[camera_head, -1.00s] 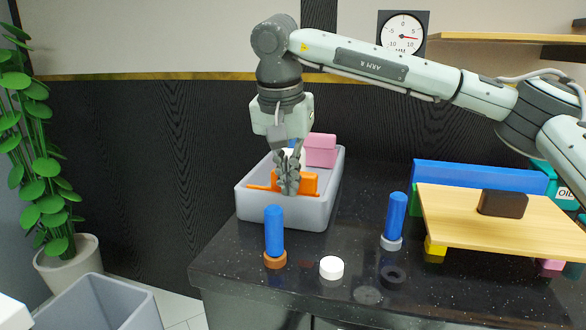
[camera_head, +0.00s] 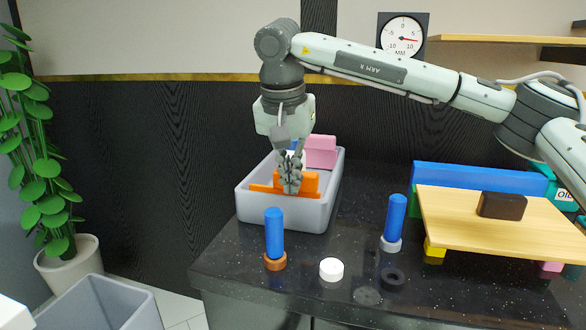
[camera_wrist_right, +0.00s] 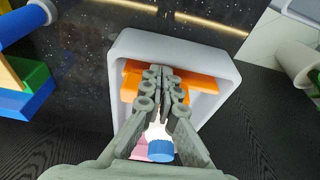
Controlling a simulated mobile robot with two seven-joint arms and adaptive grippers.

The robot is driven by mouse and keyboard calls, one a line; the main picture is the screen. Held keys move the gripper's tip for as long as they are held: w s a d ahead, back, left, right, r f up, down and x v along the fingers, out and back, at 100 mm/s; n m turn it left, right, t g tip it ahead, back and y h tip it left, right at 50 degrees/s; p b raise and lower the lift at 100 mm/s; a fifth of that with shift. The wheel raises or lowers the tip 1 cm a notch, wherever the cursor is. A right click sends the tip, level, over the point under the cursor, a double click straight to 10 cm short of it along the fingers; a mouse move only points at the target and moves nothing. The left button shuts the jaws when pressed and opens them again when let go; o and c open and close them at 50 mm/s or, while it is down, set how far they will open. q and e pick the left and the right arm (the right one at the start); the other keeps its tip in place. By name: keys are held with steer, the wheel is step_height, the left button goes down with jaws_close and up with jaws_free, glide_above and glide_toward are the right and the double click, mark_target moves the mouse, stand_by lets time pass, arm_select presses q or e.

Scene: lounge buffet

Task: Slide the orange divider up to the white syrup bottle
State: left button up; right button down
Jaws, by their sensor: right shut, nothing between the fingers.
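The orange divider (camera_head: 262,188) stands across the inside of a grey bin (camera_head: 262,208), near its front end. It also shows in the wrist view (camera_wrist_right: 203,83). My right gripper (camera_head: 291,187) is shut and empty, with its fingers down in the bin, overlapping the middle of the divider. I cannot tell whether they touch it. In the wrist view the fingertips (camera_wrist_right: 163,72) lie over the divider. The white syrup bottle, with a blue cap (camera_wrist_right: 160,151), is farther back in the bin, mostly hidden behind the gripper. My left gripper is not in view.
A pink block (camera_head: 321,150) is at the bin's back. Two blue cylinders (camera_head: 274,232) (camera_head: 396,217) and a white disc (camera_head: 331,268) stand on the dark counter. A wooden board (camera_head: 470,225) with a dark block (camera_head: 502,205) is at right.

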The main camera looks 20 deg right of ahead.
steer(key=shift+w+d+p, duration=0.4)
steer(key=shift+w+d, duration=0.25)
steer(key=shift+w, duration=0.25)
steer(key=shift+s+a, duration=0.25)
steer(key=shift+s, duration=0.1)
step_height(320, 180, up, 7)
steer(key=p, duration=0.5)
